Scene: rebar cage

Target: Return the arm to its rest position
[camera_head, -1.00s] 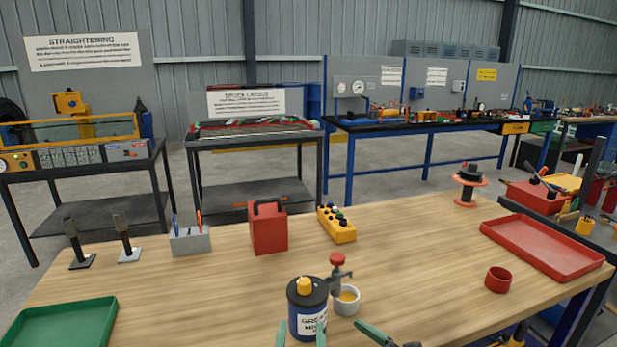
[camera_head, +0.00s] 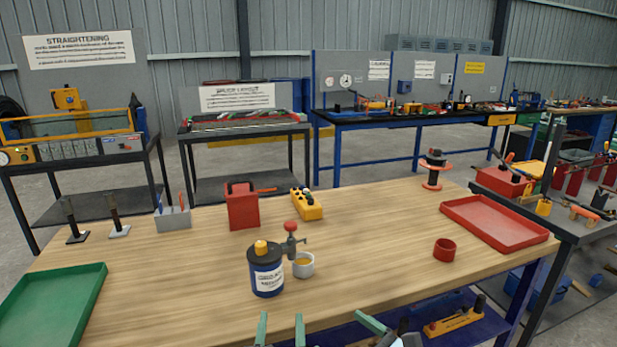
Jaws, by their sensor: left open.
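My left gripper (camera_head: 281,330) shows at the bottom edge of the head view as two green fingertips spread apart, with nothing between them. It is in front of the wooden workbench (camera_head: 180,285), clear of the objects on it. Part of my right gripper (camera_head: 372,323) shows to its right as a slanted green finger beside dark parts. Its jaw opening is not clear. The rest of both arms is out of view.
A dark blue grease can (camera_head: 267,272) and a white cup (camera_head: 304,265) stand nearest my grippers. A green tray (camera_head: 55,305) lies at left, a red tray (camera_head: 497,222) and red cup (camera_head: 444,249) at right.

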